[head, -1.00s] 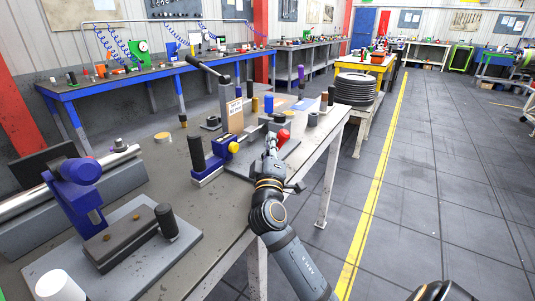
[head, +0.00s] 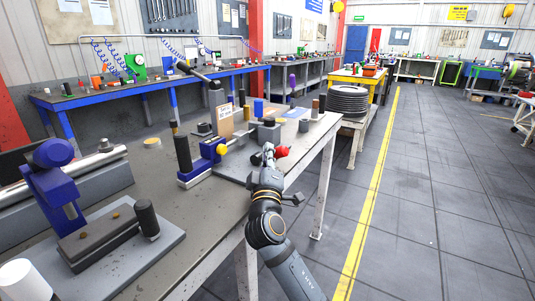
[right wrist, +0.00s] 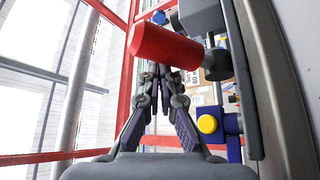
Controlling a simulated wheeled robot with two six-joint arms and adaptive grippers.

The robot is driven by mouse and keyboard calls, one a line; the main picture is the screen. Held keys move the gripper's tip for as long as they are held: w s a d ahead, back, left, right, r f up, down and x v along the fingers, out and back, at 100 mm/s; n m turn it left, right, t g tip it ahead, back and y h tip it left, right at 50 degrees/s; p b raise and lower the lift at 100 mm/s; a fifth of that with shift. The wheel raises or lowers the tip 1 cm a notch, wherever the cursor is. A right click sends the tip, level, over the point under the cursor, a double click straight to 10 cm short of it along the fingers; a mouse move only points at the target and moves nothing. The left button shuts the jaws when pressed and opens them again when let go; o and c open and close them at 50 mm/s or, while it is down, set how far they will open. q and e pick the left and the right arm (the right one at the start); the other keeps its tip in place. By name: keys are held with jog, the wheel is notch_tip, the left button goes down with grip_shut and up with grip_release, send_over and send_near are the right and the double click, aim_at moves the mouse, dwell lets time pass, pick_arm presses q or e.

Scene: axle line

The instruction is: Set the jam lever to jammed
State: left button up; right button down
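A red handle (head: 282,151), apparently the grip of the jam lever, is at the near right edge of the grey base plate (head: 232,172) on the bench. In the right wrist view the red handle (right wrist: 165,46) lies across the top, large and close. My right gripper (head: 268,152) is just left of the handle in the head view. In the right wrist view its fingers (right wrist: 156,72) converge until the tips are together, just below the handle and partly hidden by it. Whether they touch it I cannot tell. My left gripper is not in view.
A blue block with a yellow knob (head: 222,149) and a black post (head: 183,153) stand left of the gripper. A cardboard-coloured sign (head: 225,122) stands behind. A blue clamp (head: 55,185) is at the near left. Floor right of the bench is clear.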

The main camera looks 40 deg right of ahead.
jog(key=shift+f, duration=0.3)
notch_tip(320, 180, up, 10)
jog(key=shift+r, duration=0.25)
dwell(0.3)
dwell(0.4)
